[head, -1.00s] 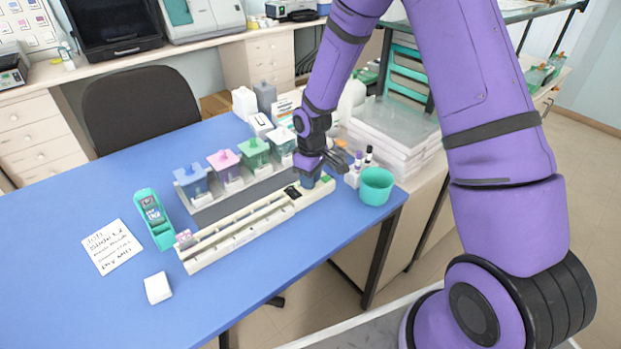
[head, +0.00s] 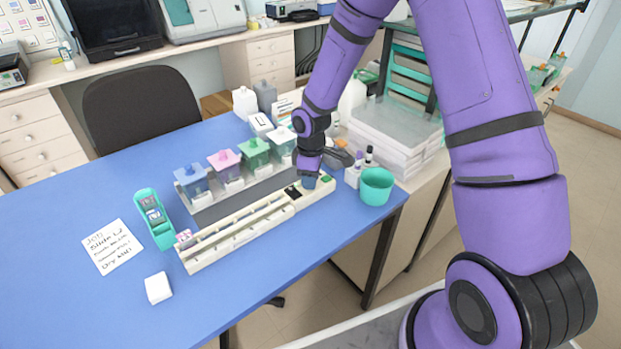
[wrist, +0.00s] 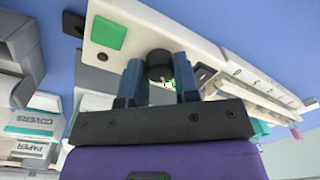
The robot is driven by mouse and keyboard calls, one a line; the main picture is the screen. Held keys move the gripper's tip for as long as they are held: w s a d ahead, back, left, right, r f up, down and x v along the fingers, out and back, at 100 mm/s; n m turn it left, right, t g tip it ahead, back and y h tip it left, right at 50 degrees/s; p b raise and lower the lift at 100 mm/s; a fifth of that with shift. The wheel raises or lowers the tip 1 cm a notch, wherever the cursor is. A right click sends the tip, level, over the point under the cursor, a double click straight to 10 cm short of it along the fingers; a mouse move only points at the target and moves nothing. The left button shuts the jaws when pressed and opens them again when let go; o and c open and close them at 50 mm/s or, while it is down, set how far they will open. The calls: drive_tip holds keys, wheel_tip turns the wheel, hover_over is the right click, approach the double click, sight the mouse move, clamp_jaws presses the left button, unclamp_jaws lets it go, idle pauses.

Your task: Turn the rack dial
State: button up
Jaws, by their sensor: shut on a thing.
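The rack (head: 235,232) is a long cream bar with a slotted channel, lying on the blue table in front of the staining jars. Its dial (wrist: 159,65) is a black round knob on the rack's end panel, beside a green square (wrist: 108,33); the green square also shows at the rack's right end in the head view (head: 326,179). My gripper (wrist: 160,82) points down at this end, its two blue fingers shut on either side of the dial. In the head view my gripper (head: 309,182) hides the dial.
Several lidded jars (head: 224,160) stand in a grey holder behind the rack. A teal cup (head: 376,186) and small dark-capped bottles (head: 367,157) stand close to the right. A teal slide holder (head: 153,218), a note card (head: 112,246) and a white block (head: 158,288) lie left.

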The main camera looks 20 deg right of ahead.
drive_tip(key=o, duration=0.9)
drive_tip(key=r, duration=1)
drive_tip(key=shift+w+d+r, duration=0.1)
drive_tip(key=shift+w+r, duration=0.15)
drive_tip(key=shift+r, duration=0.15)
drive_tip(key=s+d+r+m+t+h, duration=0.1)
drive_tip(key=s+d+r+m, duration=0.15)
drive_tip(key=s+r, duration=0.5)
drive_tip(key=s+d+r+m+t, duration=0.2)
drive_tip(key=s+r+m, duration=0.15)
drive_tip(key=r, duration=0.75)
drive_tip(key=s+r+m+t, duration=0.1)
drive_tip(key=s+r+m, duration=0.1)
drive_tip(key=s, duration=0.4)
drive_tip(key=s+d+r+m+t, duration=0.1)
drive_tip(key=s+r, duration=0.2)
drive_tip(key=s, duration=0.3)
drive_tip(key=s+d+r+m, duration=0.1)
drive_tip(key=s+r+m, duration=0.1)
drive_tip(key=s, duration=0.5)
drive_tip(key=shift+d+r+m+t+y, duration=0.1)
drive_tip(key=shift+r+m+t+y, duration=0.1)
drive_tip(key=shift+m+t+y, duration=0.15)
